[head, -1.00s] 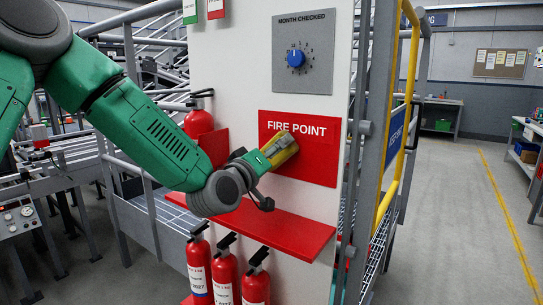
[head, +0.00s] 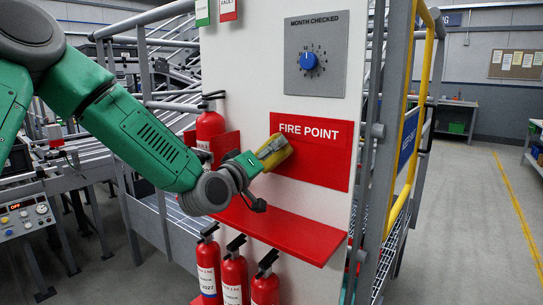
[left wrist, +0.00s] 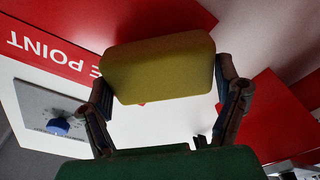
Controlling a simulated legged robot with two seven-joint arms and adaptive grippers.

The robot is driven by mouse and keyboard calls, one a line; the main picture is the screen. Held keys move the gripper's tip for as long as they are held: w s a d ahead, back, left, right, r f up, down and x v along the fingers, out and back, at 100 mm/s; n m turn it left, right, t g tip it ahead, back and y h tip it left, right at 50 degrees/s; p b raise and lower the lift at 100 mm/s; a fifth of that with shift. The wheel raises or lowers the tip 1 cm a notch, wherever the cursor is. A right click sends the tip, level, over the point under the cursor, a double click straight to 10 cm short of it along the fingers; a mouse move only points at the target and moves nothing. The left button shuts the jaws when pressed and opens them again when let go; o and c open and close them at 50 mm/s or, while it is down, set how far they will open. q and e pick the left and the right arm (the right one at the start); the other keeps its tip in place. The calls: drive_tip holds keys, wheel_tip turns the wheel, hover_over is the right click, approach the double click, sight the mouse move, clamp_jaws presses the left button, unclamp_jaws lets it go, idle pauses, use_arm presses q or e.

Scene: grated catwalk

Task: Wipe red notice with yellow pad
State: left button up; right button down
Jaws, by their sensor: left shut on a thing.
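The red notice (head: 322,158) reads FIRE POINT and is fixed to a white panel. It also shows upside down at the left wrist view's top left (left wrist: 45,48). My left gripper (head: 262,158) is shut on the yellow pad (head: 275,152), holding it at the notice's left edge. In the left wrist view the pad (left wrist: 158,68) sits between the two fingers (left wrist: 165,95), its broad face covering part of the notice. Whether the pad touches the notice I cannot tell. My right gripper is not in view.
A red shelf (head: 280,230) juts out below the notice. A red extinguisher (head: 210,130) stands left of it, and several more hang below (head: 235,275). A grey dial plate (head: 314,55) is above. A yellow rail (head: 412,120) is at right, with open floor (head: 470,220) beyond.

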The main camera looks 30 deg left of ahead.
use_arm(q)
drive_tip(key=shift+s+a, duration=0.15)
drive_tip(key=shift+s, duration=2.3)
drive_tip(key=shift+s, duration=0.1)
drive_tip(key=shift+s+a+p, duration=0.15)
drive_tip(key=shift+s+p, duration=0.25)
drive_tip(key=shift+s, duration=1)
